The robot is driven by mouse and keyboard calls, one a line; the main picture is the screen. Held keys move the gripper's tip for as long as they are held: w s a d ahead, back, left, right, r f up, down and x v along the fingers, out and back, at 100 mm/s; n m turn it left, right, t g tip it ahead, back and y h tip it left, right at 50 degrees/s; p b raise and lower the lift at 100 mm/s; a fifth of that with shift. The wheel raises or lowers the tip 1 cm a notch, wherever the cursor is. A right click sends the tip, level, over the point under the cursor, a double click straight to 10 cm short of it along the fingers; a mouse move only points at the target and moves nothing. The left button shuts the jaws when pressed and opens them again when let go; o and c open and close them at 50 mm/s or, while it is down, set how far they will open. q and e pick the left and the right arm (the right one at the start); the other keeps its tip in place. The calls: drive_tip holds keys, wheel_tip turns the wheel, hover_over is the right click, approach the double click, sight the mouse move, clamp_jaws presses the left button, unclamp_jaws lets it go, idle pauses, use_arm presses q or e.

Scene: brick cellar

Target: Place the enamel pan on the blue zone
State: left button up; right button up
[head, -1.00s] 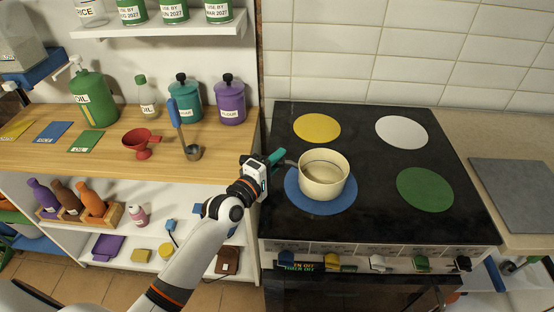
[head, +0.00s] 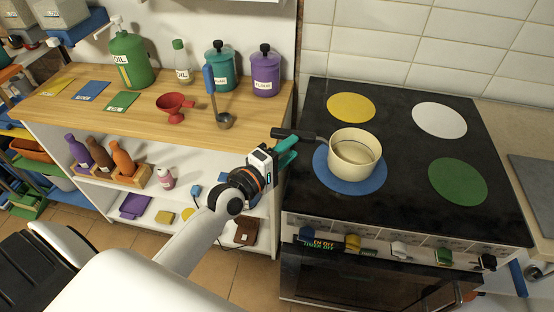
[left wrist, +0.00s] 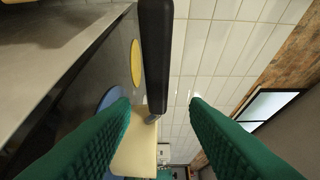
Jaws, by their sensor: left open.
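The cream enamel pan (head: 354,152) stands upright on the blue zone (head: 349,178) of the black stove top, with blue showing around its near side. Its dark handle (head: 297,134) points left past the stove's edge. My left gripper (head: 287,152) is open just below and in front of the handle, apart from it. In the left wrist view the green fingers (left wrist: 162,125) are spread, with the black handle (left wrist: 155,55) beyond them and part of the cream pan (left wrist: 134,150) between them. My right gripper is not in view.
Yellow (head: 351,107), white (head: 439,120) and green (head: 457,183) zones on the stove are bare. Left of the stove, a wooden counter (head: 150,100) holds a red funnel (head: 174,107), a ladle (head: 211,92), canisters and bottles. Knobs line the stove front.

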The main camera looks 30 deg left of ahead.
use_arm(q)
drive_tip(key=shift+v, duration=2.2)
drive_tip(key=s+a+f+m+g+y, duration=0.1)
drive_tip(key=s+f+m+g, duration=0.1)
drive_tip(key=f, duration=0.9)
drive_tip(key=s+a+f+m+g+y, duration=0.1)
drive_tip(key=s+f+m+g, duration=0.15)
drive_tip(key=f, duration=0.85)
drive_tip(key=s+a+f+m+g+y, duration=0.1)
drive_tip(key=s+f+m+g+y, duration=0.15)
drive_tip(key=f, duration=0.95)
drive_tip(key=s+f+m+g, duration=0.3)
drive_tip(key=s+f, duration=0.4)
drive_tip(key=s, duration=0.4)
drive_tip(key=s+d+f+m+g, duration=0.1)
drive_tip(key=s+f+m+g, duration=0.2)
drive_tip(key=s+f, duration=0.4)
drive_tip(key=s+d+f+m+g, duration=0.1)
drive_tip(key=s+f+m+g, duration=0.2)
drive_tip(key=s+f, duration=0.4)
drive_tip(key=s+m, duration=0.1)
drive_tip(key=s, duration=0.6)
drive_tip(key=shift+s+d, duration=0.15)
drive_tip(key=shift+s, duration=0.15)
drive_tip(key=shift+f+y, duration=0.15)
drive_tip(key=shift+y, duration=0.1)
